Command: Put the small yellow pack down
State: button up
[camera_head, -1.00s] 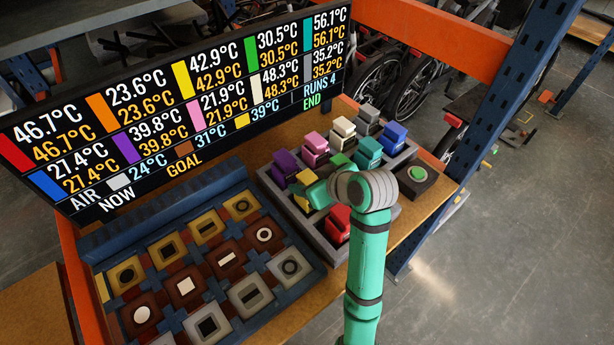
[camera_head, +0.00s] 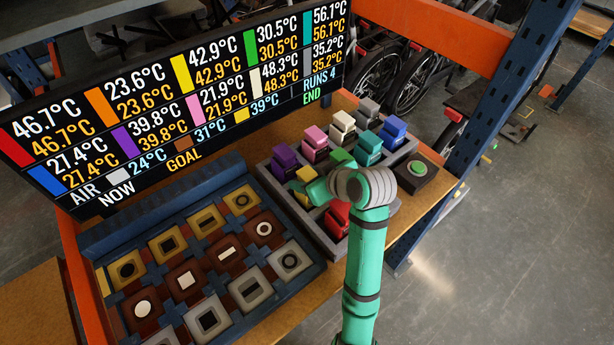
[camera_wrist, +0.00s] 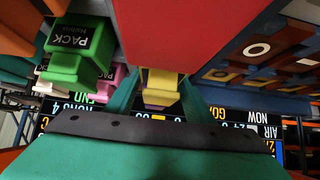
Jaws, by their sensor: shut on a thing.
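The small yellow pack (camera_head: 306,174) is at the tip of my gripper (camera_head: 318,189), at the left side of the grey tray. In the wrist view the yellow pack (camera_wrist: 160,86) sits between the two teal fingers of my gripper (camera_wrist: 160,96), which is shut on it. The pack's lower part is hidden, so I cannot tell whether it touches the tray. A red pack (camera_head: 336,218) stands just in front of my gripper; in the wrist view a large red surface (camera_wrist: 172,28) fills the upper middle, close by.
The grey tray (camera_head: 330,247) holds several packs: purple (camera_head: 285,158), pink (camera_head: 315,141), white (camera_head: 342,124), green (camera_head: 340,157), teal (camera_head: 369,146), blue (camera_head: 393,129). A green button box (camera_head: 417,171) is at right. A patterned tile board (camera_head: 262,226) lies left, below a temperature display (camera_head: 150,105).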

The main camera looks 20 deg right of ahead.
jog(key=shift+f, duration=0.15)
jog(key=o, duration=1.6)
jog(key=shift+o, duration=0.2)
jog(key=v, duration=1)
jog(key=shift+s+r, duration=0.25)
jog(key=shift+s, duration=0.05)
